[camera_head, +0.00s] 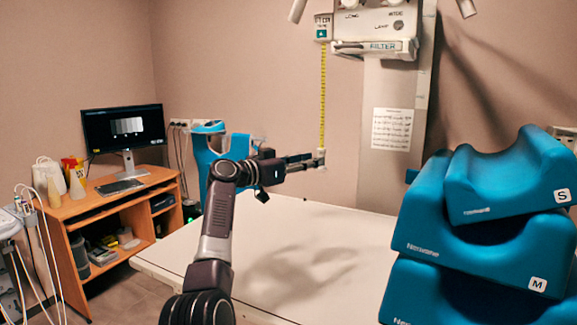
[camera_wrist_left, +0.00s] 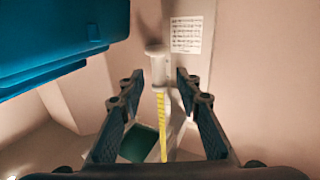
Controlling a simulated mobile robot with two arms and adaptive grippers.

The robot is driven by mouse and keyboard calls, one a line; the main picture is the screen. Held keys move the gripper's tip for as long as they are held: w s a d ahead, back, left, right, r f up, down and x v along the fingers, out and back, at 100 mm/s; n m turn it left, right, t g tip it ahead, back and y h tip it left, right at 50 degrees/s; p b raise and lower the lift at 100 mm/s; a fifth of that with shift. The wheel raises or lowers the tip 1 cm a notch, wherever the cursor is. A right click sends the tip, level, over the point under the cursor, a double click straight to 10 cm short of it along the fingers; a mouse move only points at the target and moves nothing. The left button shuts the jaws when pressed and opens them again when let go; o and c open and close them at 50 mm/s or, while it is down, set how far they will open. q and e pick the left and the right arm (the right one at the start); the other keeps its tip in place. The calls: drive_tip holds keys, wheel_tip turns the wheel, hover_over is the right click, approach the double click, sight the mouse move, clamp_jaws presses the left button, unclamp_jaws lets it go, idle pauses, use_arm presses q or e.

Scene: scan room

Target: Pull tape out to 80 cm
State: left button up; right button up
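The yellow tape (camera_head: 323,98) hangs straight down from the tape housing (camera_head: 322,28) on the X-ray head. Its pale end tab (camera_head: 320,168) is at the bottom of the strip. My left gripper (camera_head: 314,160) reaches in from the left at the height of the tab. In the left wrist view, the tape (camera_wrist_left: 161,125) and white tab (camera_wrist_left: 157,62) show between the fingers of my left gripper (camera_wrist_left: 159,78). The fingers are apart, with a visible gap to the tab on the right side. The tape's markings are too small to read. My right gripper is not in view.
A white table (camera_head: 290,235) lies below my left arm. Blue cushions (camera_head: 455,240) are stacked at the right. A wooden desk (camera_head: 105,205) with a monitor stands at the left. The X-ray column (camera_head: 388,170) stands behind the table, right of the tape.

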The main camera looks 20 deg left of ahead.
use_arm(q)
drive_tip(key=v, duration=0.7)
drive_tip(key=shift+s, duration=0.3)
drive_tip(key=shift+a, duration=0.15)
